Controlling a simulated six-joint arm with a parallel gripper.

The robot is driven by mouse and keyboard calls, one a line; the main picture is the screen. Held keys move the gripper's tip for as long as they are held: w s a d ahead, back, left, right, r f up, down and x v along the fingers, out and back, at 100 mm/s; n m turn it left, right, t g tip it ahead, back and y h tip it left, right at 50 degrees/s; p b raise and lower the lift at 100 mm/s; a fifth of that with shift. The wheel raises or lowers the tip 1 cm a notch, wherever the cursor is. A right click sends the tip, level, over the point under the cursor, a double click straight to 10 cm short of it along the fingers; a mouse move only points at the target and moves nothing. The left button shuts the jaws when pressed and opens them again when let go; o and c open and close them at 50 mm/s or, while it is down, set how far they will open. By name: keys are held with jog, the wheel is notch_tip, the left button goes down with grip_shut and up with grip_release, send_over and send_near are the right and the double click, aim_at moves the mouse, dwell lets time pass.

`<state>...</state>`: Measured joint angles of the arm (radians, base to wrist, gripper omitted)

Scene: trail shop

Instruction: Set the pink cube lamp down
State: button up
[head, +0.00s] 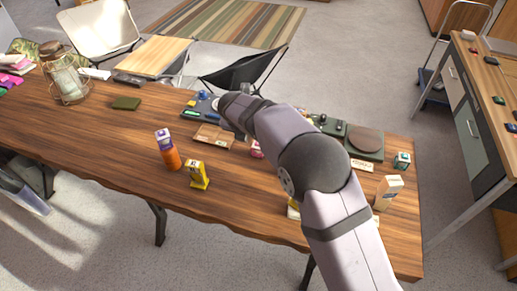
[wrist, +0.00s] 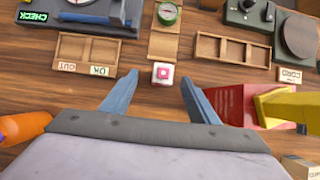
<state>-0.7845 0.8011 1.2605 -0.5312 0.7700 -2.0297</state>
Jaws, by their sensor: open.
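The pink cube lamp (wrist: 163,73) is a small white cube with a pink face, seen from above in the wrist view. It sits at the near end of a narrow wooden strip (wrist: 164,45), below a green dial. My gripper (wrist: 159,82) is open, with its blue fingertips on either side of the cube in the picture and clear gaps to both. I cannot tell how high the fingers are above the cube's level. In the head view, a pink bit (head: 256,149) shows beside my arm, which hides most of that spot.
Wooden trays stand left (wrist: 88,50) and right (wrist: 231,48) of the cube; the left has OUT and OK labels. A red box (wrist: 232,104) and yellow object (wrist: 284,107) are close by my right finger. An orange canister (head: 170,158) stands left. The table's left middle is clear.

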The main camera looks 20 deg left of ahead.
aim_at(255, 148)
jog(key=shift+p+x, duration=0.3)
jog(key=shift+x, duration=0.9)
jog(key=shift+d+f, duration=0.15)
jog(key=shift+f, duration=0.2)
jog(key=x, duration=0.1)
jog(key=p+x, duration=0.1)
jog(key=x, duration=0.1)
jog(key=shift+d+f, duration=0.1)
jog(key=shift+d, duration=0.15)
jog(key=shift+w+f+p, duration=0.25)
jog(key=shift+f+p, duration=0.05)
jog(key=shift+f, duration=0.3)
jog(key=c, duration=1.3)
jog(key=shift+r+b, duration=0.75)
jog(key=shift+r, duration=4.35)
